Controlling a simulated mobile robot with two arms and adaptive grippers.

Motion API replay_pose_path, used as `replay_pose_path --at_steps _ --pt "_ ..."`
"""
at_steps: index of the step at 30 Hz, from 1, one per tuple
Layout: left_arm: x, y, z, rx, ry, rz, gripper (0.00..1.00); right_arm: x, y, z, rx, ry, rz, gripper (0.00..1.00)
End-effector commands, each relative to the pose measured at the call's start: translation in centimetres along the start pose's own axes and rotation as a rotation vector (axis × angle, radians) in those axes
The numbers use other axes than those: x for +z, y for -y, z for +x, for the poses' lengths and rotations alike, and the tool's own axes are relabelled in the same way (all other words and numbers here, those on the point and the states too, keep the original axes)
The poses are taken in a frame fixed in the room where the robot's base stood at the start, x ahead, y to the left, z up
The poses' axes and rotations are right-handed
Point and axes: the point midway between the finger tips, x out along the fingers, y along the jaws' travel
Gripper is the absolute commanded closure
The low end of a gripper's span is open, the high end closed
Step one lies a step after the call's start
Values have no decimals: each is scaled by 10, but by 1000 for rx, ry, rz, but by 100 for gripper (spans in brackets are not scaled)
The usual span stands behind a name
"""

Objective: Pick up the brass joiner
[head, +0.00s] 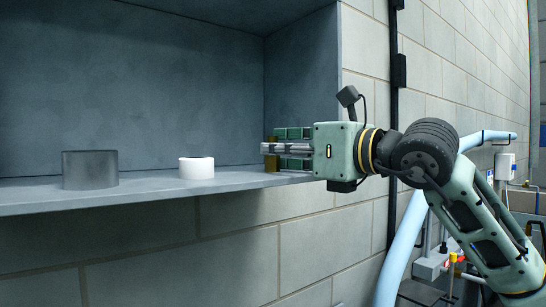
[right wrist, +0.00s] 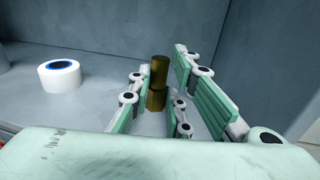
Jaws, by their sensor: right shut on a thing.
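The brass joiner (right wrist: 159,72) is a dull gold, stepped cylinder standing upright between the fingers of my right gripper in the right wrist view. In the head view only small parts of the brass joiner (head: 271,164) show past the fingertips, at the right end of the shelf. My right gripper (head: 272,149) reaches in from the right, level, and is shut on the joiner. Its green-padded fingers (right wrist: 155,100) flank the joiner in the wrist view. Whether the joiner's base touches the shelf is hard to tell. My left gripper is not in view.
The grey shelf (head: 135,194) sits in a recess with a back wall and a right side wall close to my gripper. A white roll (head: 197,168) and a wider dark grey cylinder (head: 90,170) stand to the left. The shelf between the white roll and the gripper is clear.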

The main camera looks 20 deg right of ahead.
Motion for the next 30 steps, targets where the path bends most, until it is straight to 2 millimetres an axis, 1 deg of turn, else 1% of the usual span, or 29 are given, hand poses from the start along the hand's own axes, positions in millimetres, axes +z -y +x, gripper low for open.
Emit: replay_pose_path --at_steps 1,3,14,19,23,26,30 --pt "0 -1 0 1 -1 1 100 0 0 0 0 0 0 94" --pt "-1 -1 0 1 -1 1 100 0 0 0 0 0 0 100" --pt "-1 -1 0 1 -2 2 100 1 0 0 0 1 0 100" --pt "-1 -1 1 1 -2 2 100 10 0 0 -1 3 0 100" --pt "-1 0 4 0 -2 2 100 30 -1 -1 2 5 1 100" --pt "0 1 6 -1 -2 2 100 57 -2 -1 3 8 1 100" --pt "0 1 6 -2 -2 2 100 99 -2 -1 2 5 2 100"
